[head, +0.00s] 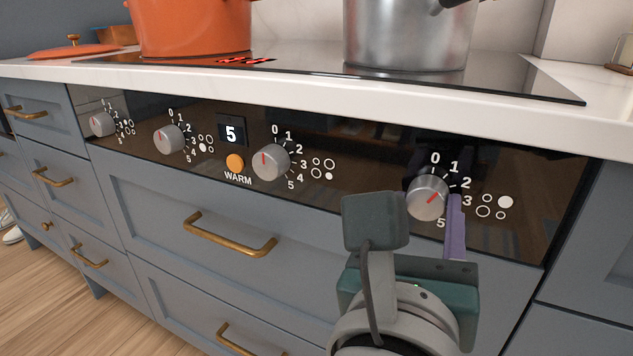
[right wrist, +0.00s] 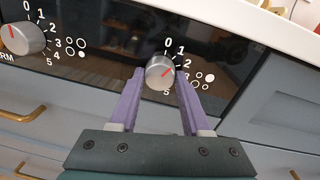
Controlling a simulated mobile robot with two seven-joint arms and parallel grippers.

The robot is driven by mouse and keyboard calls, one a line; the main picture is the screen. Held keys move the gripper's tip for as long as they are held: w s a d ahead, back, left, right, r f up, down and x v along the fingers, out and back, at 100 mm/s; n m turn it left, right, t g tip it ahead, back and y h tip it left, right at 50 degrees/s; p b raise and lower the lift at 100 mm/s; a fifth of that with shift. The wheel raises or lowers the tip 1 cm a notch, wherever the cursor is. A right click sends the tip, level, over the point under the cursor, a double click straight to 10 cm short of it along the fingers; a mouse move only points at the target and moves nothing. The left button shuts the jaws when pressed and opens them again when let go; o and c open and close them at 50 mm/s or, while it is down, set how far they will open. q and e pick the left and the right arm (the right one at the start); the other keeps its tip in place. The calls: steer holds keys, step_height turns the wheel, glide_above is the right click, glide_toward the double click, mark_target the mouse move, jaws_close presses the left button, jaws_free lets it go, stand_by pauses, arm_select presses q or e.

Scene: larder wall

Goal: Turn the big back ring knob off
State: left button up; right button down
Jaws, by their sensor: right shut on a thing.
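The rightmost knob (head: 428,199) is a round silver knob on the black panel. The filled circle in its diagram is the large back right one, so it is the big back ring knob. It also shows in the right wrist view (right wrist: 159,74). Its red mark points up and right, near 2, away from the 0 at the top. My right gripper (right wrist: 160,80) is shut on this knob, with one purple finger on each side. My left gripper is out of view.
Three other knobs (head: 271,162) sit to the left, with a display (head: 232,131) reading 5 and an orange WARM button (head: 235,162). An orange pot (head: 190,25) and a steel pot (head: 405,35) stand on the hob above. The counter edge (head: 330,103) juts over the panel.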

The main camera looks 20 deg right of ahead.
steer(key=n+p, duration=0.2)
steer(key=n, duration=0.1)
steer(key=shift+r+n, duration=0.1)
steer(key=shift+n, duration=0.2)
steer(key=shift+n+g+p, duration=0.3)
steer(key=shift+n+p, duration=0.2)
steer(key=shift+n, duration=0.5)
steer(key=shift+c, duration=1.8)
jaws_free()
